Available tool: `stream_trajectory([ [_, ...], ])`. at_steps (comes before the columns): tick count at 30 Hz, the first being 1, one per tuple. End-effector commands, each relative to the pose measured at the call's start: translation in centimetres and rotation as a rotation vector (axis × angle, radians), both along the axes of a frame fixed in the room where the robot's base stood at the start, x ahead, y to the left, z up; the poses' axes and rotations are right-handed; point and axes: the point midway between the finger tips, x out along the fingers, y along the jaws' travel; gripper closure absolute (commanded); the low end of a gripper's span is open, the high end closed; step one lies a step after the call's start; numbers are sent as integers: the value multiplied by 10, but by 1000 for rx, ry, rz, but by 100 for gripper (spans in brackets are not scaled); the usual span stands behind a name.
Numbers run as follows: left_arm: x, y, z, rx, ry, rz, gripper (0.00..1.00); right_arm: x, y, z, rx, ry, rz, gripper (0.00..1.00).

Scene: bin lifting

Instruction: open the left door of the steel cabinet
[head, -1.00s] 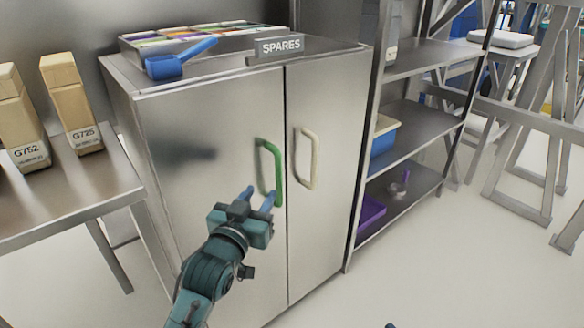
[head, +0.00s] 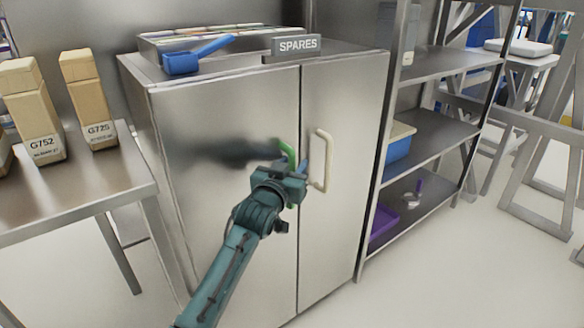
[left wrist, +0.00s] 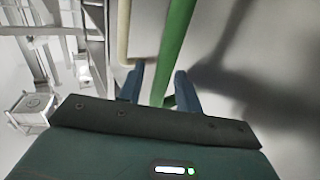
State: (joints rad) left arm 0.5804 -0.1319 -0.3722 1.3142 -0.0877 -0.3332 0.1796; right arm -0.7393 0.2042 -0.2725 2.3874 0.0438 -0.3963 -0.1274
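The steel cabinet has a left door (head: 225,230) and a right door (head: 340,225), both closed. The left door's green handle (head: 286,152) is partly hidden behind my left gripper (head: 293,168) in the head view. In the left wrist view the green handle (left wrist: 176,45) runs down between the two blue fingers (left wrist: 160,88), with gaps beside it. The left gripper is open, with a finger on each side of the handle. The right door's cream handle (head: 320,160) stands just right of the gripper, and also shows in the left wrist view (left wrist: 124,30). My right gripper is out of view.
A blue scoop (head: 195,58), a tray of colored compartments and a SPARES sign (head: 297,46) are on the cabinet top. A shelf rack (head: 435,135) stands close on the right. The floor in front is clear.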

Motion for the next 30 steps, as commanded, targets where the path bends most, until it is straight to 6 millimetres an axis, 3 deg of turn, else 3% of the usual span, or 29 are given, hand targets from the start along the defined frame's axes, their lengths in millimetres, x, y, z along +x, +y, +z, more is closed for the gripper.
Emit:
stream_trajectory([
  [5,0,0,0,0,0,0,67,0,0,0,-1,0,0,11],
  [17,0,0,0,0,1,0,100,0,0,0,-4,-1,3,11],
  [30,-1,1,0,0,1,-1,100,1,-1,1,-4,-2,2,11],
])
